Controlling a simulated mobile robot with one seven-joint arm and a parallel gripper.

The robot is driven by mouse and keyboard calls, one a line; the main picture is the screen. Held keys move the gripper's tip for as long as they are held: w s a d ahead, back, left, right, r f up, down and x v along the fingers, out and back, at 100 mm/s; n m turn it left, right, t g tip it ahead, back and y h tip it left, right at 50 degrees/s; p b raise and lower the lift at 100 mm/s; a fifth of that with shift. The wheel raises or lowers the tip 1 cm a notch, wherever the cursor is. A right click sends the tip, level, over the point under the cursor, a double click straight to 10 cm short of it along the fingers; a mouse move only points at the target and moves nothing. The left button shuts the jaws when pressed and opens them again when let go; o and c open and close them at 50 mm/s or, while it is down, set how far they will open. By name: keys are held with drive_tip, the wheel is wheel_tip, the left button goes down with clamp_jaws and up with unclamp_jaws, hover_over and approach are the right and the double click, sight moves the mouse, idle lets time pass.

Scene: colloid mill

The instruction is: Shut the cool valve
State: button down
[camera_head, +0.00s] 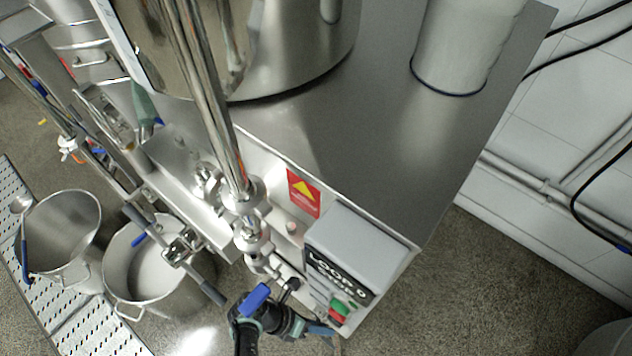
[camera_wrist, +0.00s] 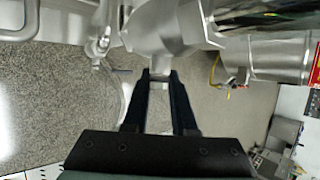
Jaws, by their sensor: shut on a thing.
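My gripper (camera_wrist: 159,76) is shut on a small pale metal piece (camera_wrist: 158,85) below a steel pipe fitting (camera_wrist: 160,45) in the wrist view. The piece looks like a valve handle; most of it is hidden between the dark fingers, and no label shows whether it is the cool valve. In the head view, my gripper (camera_head: 288,292) is at the lower end of the steel pipework (camera_head: 252,242), beside the control box. Its fingertips are small and partly hidden there, and the angle of the handle cannot be read.
A control box (camera_head: 355,255) with green and red buttons is just right of my gripper. A steel table (camera_head: 400,150) carries a large steel vessel (camera_head: 300,60) and a white cylinder (camera_head: 465,45). Two steel pots (camera_head: 150,300) (camera_head: 60,225) stand at left.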

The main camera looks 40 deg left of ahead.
drive_tip(key=shift+d, duration=0.25)
drive_tip(key=c, duration=0.7)
unclamp_jaws()
drive_tip(key=shift+a, duration=0.1)
drive_tip(key=shift+a, duration=0.1)
drive_tip(key=shift+s+p, duration=0.1)
drive_tip(key=shift+p, duration=0.2)
